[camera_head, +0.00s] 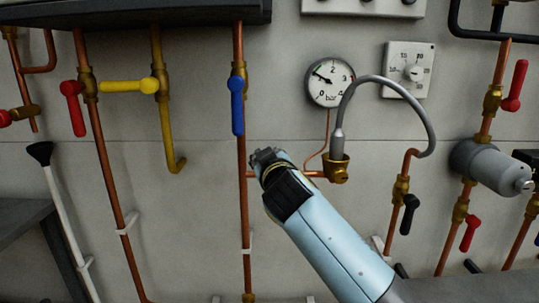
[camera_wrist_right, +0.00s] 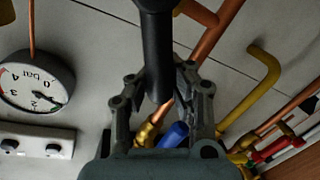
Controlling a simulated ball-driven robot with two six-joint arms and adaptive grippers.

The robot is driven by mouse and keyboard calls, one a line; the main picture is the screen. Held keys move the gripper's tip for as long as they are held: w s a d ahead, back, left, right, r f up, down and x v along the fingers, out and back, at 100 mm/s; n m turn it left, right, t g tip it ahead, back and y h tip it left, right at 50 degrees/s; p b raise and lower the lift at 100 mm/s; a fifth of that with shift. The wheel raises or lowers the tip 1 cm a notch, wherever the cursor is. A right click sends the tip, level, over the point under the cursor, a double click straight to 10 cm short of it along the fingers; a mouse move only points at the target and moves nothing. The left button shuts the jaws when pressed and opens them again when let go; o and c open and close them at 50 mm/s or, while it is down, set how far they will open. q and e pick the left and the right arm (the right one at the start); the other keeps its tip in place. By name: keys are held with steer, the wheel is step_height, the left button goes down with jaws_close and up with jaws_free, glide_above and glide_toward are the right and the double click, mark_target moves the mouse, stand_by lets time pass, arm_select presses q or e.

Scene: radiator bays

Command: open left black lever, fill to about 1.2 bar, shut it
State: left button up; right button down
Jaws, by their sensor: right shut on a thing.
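My right gripper (camera_head: 264,157) reaches in from the lower right in the head view, at the horizontal copper pipe between the blue-lever pipe and the hose fitting. It covers the left valve there. In the wrist view the black lever (camera_wrist_right: 156,50) runs between the fingers of the gripper (camera_wrist_right: 163,95), which is shut on it. The lever's angle to its pipe is hard to tell. The round pressure gauge (camera_head: 330,82) has its needle pointing up left, near 1 bar; it also shows upside down in the wrist view (camera_wrist_right: 36,82). My left gripper is not in view.
A grey hose (camera_head: 402,88) arches from the brass fitting (camera_head: 337,168) to a pipe with another black lever (camera_head: 409,213). A blue lever (camera_head: 237,106) stands close above the gripper. Yellow (camera_head: 126,87) and red (camera_head: 73,106) levers are at left.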

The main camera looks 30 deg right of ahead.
steer(key=shift+s+f, duration=0.1)
steer(key=shift+f, duration=0.35)
steer(key=c, duration=1.7)
jaws_free()
steer(key=o, duration=0.4)
steer(key=shift+s+a+r, duration=0.15)
steer(key=shift+s+r, duration=0.05)
steer(key=shift+r, duration=0.1)
steer(key=shift+o, duration=0.9)
steer(key=shift+w, duration=0.15)
steer(key=shift+r, duration=0.1)
steer(key=v, duration=0.7)
steer(key=shift+s, duration=0.2)
